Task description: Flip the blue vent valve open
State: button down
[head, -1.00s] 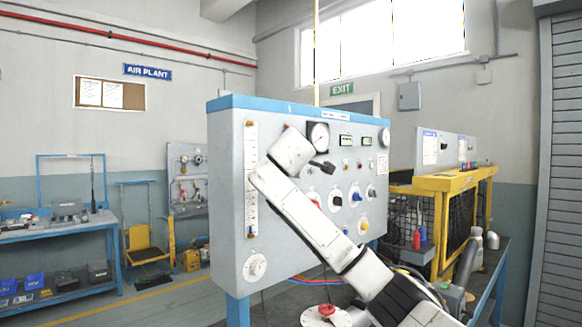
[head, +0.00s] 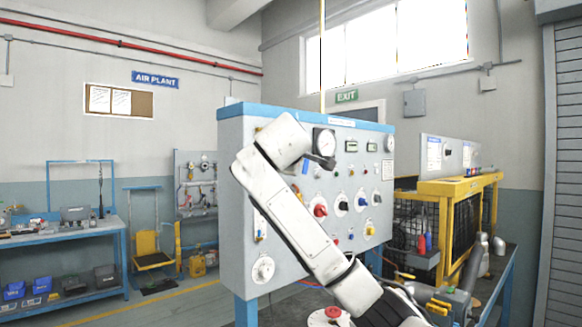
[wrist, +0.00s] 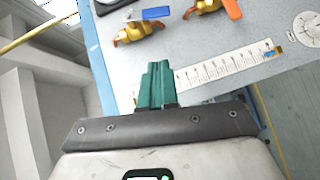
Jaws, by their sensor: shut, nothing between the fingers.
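The blue vent valve (wrist: 155,14) is at the top of the wrist view. It is a flat blue lever on a brass-coloured body (wrist: 135,33) fixed to the grey panel. The lever runs roughly level in that view. My gripper (wrist: 158,66) has green fingers, shut together and empty. Its tips are below the valve in the picture and apart from it. In the head view my arm crosses in front of the panel (head: 235,190) and hides part of its left side. I cannot clearly make out the blue valve there.
An orange-handled valve (wrist: 210,6) sits just right of the blue one. A white scale strip (wrist: 225,69) runs along the panel near my fingers. A round gauge (head: 325,141), a red knob (head: 320,210) and other controls crowd the panel. A yellow-framed unit (head: 450,186) stands to the right.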

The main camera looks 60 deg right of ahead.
jog(key=shift+v, duration=0.95)
